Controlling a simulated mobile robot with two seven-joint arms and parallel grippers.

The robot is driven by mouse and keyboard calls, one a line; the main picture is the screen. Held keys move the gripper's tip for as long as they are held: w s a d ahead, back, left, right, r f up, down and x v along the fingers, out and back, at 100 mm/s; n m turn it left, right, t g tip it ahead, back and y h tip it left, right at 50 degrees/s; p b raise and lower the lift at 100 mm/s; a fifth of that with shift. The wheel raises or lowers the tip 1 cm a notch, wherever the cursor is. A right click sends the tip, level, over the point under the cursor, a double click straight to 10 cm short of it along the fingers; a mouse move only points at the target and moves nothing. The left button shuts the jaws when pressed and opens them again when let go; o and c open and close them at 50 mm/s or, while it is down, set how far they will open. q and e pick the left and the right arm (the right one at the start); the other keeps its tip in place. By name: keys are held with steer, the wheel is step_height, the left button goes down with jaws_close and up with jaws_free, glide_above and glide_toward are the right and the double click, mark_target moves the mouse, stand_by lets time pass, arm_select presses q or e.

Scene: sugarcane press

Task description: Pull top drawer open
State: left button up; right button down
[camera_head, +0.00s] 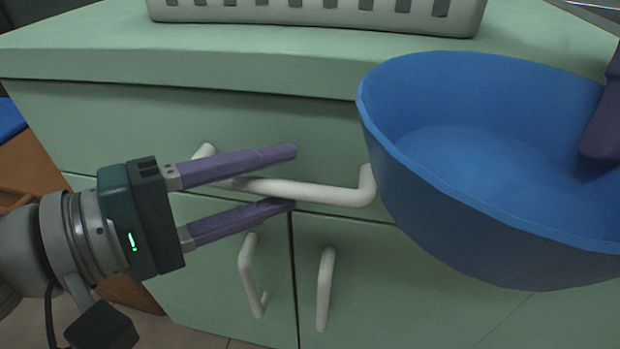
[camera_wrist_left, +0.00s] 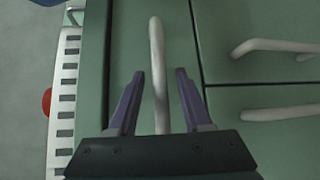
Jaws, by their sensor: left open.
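The top drawer (camera_head: 320,125) is a pale green front with a white horizontal bar handle (camera_head: 310,192); it looks shut. My left gripper (camera_head: 295,178) is open, with one purple finger above the handle bar and one below it. In the left wrist view, the handle (camera_wrist_left: 158,70) runs between the two open fingers (camera_wrist_left: 158,75), with a gap on both sides. Part of the handle's left end is hidden behind the upper finger. A purple finger of my right gripper (camera_head: 605,125) shows at the right edge, at the blue bowl; its other finger is hidden.
A large blue bowl (camera_head: 450,200) is in front of the cabinet on the right and covers the drawer's right side. Two doors with white handles (camera_head: 250,275) (camera_head: 325,290) lie below. A grey slotted crate (camera_head: 310,15) stands on the green countertop (camera_head: 200,55).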

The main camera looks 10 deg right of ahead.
arm_select(q)
steer(key=shift+c, duration=0.3)
jaws_close()
stand_by(1.1)
